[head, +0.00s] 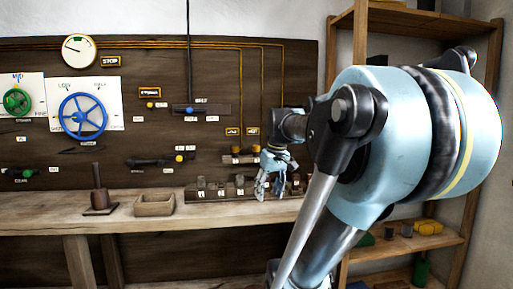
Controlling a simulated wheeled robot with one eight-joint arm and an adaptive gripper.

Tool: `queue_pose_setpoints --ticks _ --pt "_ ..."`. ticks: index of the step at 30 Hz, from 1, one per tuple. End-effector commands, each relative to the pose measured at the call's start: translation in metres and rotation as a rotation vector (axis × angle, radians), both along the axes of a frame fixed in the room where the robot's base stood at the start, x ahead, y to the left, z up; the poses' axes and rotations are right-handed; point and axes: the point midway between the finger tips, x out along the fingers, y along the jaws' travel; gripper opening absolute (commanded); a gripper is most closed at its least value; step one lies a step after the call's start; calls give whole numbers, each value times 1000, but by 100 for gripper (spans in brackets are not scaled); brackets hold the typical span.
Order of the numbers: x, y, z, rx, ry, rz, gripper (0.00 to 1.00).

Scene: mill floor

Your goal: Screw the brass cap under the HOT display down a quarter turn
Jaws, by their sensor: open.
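Two small dark displays with amber characters, a left one (232,131) and a right one (252,131), are on the dark wall panel. Their characters are too small to read, so I cannot tell which is HOT. Small brass-coloured caps, a left one (235,149) and a right one (256,148), sit on a fitting below them. My gripper (270,190) points down in front of the panel, just below and right of the right cap. It is open, and I see nothing between its fingers. My gripper and wrist hide part of the fitting's right side.
A numbered rack (205,193) stands on the wooden bench (150,217) close behind my gripper. A blue handwheel (83,116), a green wheel (17,101) and a gauge (79,50) are at left. An open wooden box (154,206) sits on the bench. Shelves (430,25) stand at right.

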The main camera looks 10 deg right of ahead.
Motion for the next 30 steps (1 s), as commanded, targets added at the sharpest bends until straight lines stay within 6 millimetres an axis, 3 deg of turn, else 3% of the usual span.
queue_pose_setpoints --ticks 1,6,18,24,30 --pt "19 -2 23 5 -5 26 52" --pt "74 -7 88 21 -28 129 52" --pt "199 -33 215 49 -104 367 52" --pt "243 -47 254 54 -143 456 52" --pt "262 -53 269 56 -161 498 52"
